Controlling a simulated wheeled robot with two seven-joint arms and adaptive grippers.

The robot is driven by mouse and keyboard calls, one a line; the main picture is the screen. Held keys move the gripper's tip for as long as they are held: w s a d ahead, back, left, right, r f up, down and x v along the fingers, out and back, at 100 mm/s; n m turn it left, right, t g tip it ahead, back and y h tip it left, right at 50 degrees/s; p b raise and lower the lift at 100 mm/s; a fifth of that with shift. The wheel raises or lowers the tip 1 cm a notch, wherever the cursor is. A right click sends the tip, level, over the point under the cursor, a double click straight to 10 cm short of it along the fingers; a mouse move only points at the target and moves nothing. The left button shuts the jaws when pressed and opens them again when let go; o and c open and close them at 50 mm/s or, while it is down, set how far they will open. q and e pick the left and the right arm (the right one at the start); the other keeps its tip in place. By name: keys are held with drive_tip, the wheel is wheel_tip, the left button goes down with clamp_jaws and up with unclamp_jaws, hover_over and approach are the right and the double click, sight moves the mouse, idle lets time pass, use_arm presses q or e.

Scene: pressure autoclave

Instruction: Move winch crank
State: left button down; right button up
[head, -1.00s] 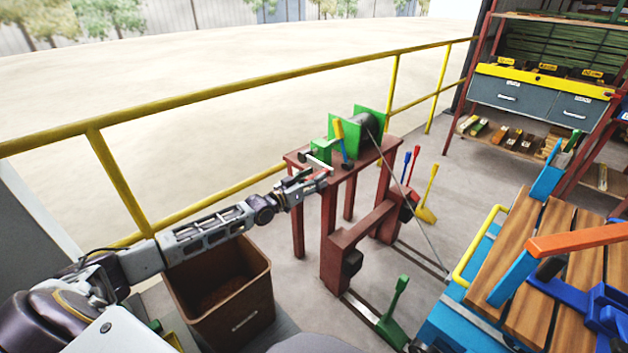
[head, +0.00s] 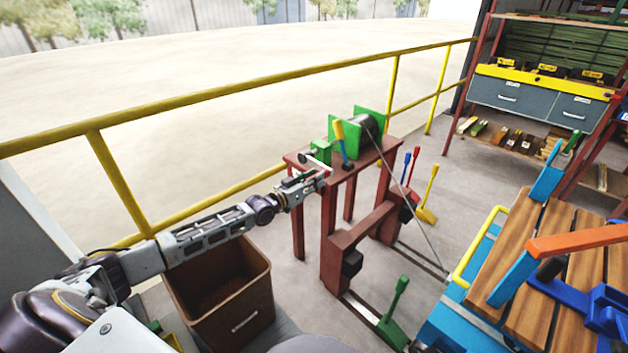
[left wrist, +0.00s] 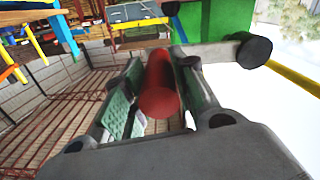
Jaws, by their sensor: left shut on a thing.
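The green winch (head: 369,121) stands on a dark red frame table (head: 345,175) beside the yellow railing. Its crank (head: 317,161) has a pale arm on the side facing me. My left gripper (head: 316,180) is at the outer end of the crank, at the table's near left edge. In the left wrist view the red crank handle (left wrist: 160,84) lies between the two finger pads, and my left gripper (left wrist: 155,95) is shut on it. The grey crank arm (left wrist: 215,54) and its dark hub (left wrist: 254,51) show beyond. My right gripper is not in view.
A lever with a yellow grip (head: 340,131) stands beside the winch drum. The yellow railing (head: 240,88) runs behind the table. A brown bin (head: 222,308) is below my left arm. A cable (head: 410,205) slopes from the winch toward the blue, wood-slatted cart (head: 540,235).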

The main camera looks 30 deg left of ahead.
use_arm(q)
drive_tip(key=shift+f, duration=0.1)
use_arm(e)
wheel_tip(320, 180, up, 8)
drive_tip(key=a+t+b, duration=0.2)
drive_tip(key=b, duration=0.4)
use_arm(q)
drive_tip(key=w+a+f+m+b, duration=0.2)
drive_tip(key=w+a+f+m, duration=0.2)
drive_tip(key=a+f+m, duration=0.8)
drive_tip(key=m, duration=0.5)
drive_tip(key=shift+w+f+m, duration=0.2)
drive_tip(key=shift+f+m, duration=0.2)
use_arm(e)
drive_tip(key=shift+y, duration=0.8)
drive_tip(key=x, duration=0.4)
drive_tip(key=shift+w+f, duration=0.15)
use_arm(q)
drive_tip(key=shift+a, duration=0.1)
